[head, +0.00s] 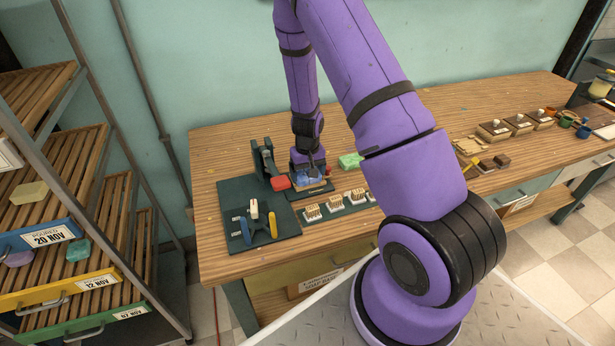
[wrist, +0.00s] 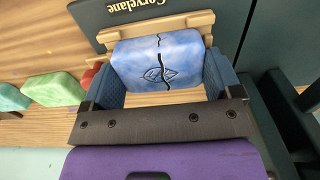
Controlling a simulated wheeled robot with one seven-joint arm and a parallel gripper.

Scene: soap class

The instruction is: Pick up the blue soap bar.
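The blue soap bar (wrist: 158,62) shows in the wrist view with a leaf stamp and a dark, jagged line across its top. It lies over a wooden holder. My gripper (wrist: 165,82) has its blue fingers wide apart, one at each side of the bar. No clear gap shows between fingers and bar, so I cannot tell whether they press on it. In the head view the blue soap bar (head: 304,178) shows in part below my gripper (head: 308,172), which hides the rest.
A green soap block (head: 350,160) lies to the right of my gripper, and a red block (head: 280,183) to its left. A dark mat (head: 238,190) and a dark upright fixture (head: 263,158) stand left. Small stamped pieces (head: 335,202) line the front. A rack (head: 60,190) stands far left.

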